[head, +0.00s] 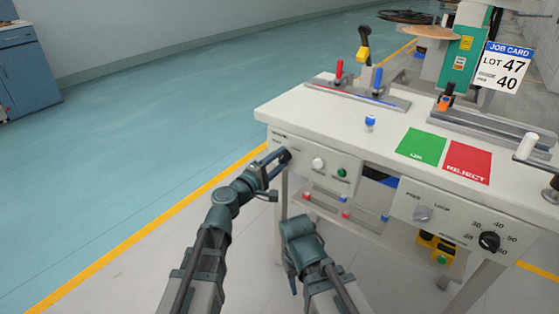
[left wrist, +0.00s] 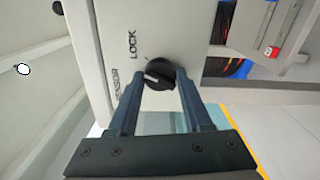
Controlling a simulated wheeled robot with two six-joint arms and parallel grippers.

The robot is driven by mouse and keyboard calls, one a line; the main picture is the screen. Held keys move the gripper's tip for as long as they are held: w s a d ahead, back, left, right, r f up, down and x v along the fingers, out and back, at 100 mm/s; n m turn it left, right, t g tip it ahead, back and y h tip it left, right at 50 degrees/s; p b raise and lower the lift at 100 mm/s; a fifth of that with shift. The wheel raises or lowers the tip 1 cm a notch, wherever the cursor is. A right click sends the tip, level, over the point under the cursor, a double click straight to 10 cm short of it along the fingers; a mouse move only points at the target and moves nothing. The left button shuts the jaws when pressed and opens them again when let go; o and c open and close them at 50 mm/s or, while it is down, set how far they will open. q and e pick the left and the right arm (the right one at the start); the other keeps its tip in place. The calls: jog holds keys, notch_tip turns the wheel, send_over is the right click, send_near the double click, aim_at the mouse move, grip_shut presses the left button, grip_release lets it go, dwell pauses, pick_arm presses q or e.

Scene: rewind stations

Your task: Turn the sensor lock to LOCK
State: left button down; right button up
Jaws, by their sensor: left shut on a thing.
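The sensor lock is a black round knob (left wrist: 160,74) on the pale left front panel of the bench, with the printed words LOCK and SENSOR beside it in the left wrist view. A white mark shows on the knob's face; which label it points to is hard to tell. My left gripper (head: 277,162) is at this knob in the head view, its fingers shut on the knob's two sides. In the head view the knob is mostly hidden by the gripper.
A white knob (head: 318,163) and a green button (head: 341,173) sit right of the sensor lock. Another panel has a grey FREE/LOCK knob (head: 422,213) and a black dial (head: 489,241). Green (head: 422,146) and red (head: 462,161) pads lie on top.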

pick_arm(q)
jog(key=shift+s+m, duration=0.1)
jog(key=shift+m, duration=1.9)
jog(key=shift+c, duration=1.7)
grip_release()
